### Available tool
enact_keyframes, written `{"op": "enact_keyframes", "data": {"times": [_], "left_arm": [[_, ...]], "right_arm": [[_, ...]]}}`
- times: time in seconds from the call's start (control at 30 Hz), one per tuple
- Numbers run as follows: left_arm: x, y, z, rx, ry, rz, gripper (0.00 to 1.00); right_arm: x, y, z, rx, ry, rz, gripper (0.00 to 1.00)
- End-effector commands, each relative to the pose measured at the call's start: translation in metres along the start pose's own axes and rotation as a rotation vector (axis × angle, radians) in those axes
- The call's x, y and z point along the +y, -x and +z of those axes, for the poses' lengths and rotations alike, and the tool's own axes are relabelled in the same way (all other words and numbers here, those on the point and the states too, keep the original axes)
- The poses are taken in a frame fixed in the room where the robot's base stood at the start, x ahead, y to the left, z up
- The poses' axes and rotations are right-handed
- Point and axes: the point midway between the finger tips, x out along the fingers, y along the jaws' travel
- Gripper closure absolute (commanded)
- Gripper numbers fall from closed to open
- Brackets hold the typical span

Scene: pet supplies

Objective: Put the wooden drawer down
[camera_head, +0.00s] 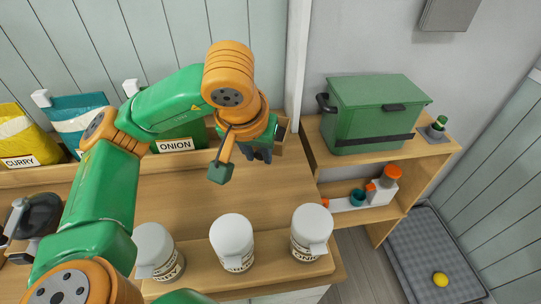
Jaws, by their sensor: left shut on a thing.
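My left arm reaches in from the lower left, over the wooden counter (190,205). My left gripper (262,152) points down and away near the counter's back right end. It is shut on the wooden drawer (281,132), of which only a small light-wood part shows beside the gripper. The rest of the drawer is hidden behind my wrist. I cannot tell whether the drawer touches the counter. My right gripper is not in view.
Three white-lidded jars (232,242) line the counter's front. Bags with labels, such as CURRY (20,135) and ONION, stand along the back. A wooden shelf (425,147) at right holds a green box (375,112). The counter's middle is clear.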

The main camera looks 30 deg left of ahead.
Motion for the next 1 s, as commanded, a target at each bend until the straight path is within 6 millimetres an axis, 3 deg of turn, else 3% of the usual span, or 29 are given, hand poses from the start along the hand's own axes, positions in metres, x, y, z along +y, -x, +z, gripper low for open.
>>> {"op": "enact_keyframes", "data": {"times": [0.03, 0.2, 0.4, 0.5, 0.9, 0.93, 1.0], "left_arm": [[-0.001, -0.017, -0.009, -0.011, 0.006, 0.001, 1.00], [-0.006, -0.062, -0.031, -0.009, 0.002, -0.003, 1.00], [-0.009, -0.095, -0.041, -0.005, 0.000, -0.004, 1.00], [-0.009, -0.111, -0.033, -0.005, -0.003, -0.002, 1.00], [-0.008, -0.125, -0.028, 0.001, -0.002, 0.000, 1.00], [-0.008, -0.124, -0.028, 0.001, -0.002, 0.000, 0.66], [-0.008, -0.124, -0.029, 0.001, -0.002, 0.000, 0.47]], "right_arm": [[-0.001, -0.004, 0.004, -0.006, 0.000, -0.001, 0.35], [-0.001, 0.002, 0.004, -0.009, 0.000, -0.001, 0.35], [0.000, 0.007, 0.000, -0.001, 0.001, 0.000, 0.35], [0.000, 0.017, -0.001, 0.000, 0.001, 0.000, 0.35], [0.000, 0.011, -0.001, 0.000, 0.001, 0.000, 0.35], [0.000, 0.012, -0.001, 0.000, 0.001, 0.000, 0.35], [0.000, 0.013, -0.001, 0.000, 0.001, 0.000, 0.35]]}}
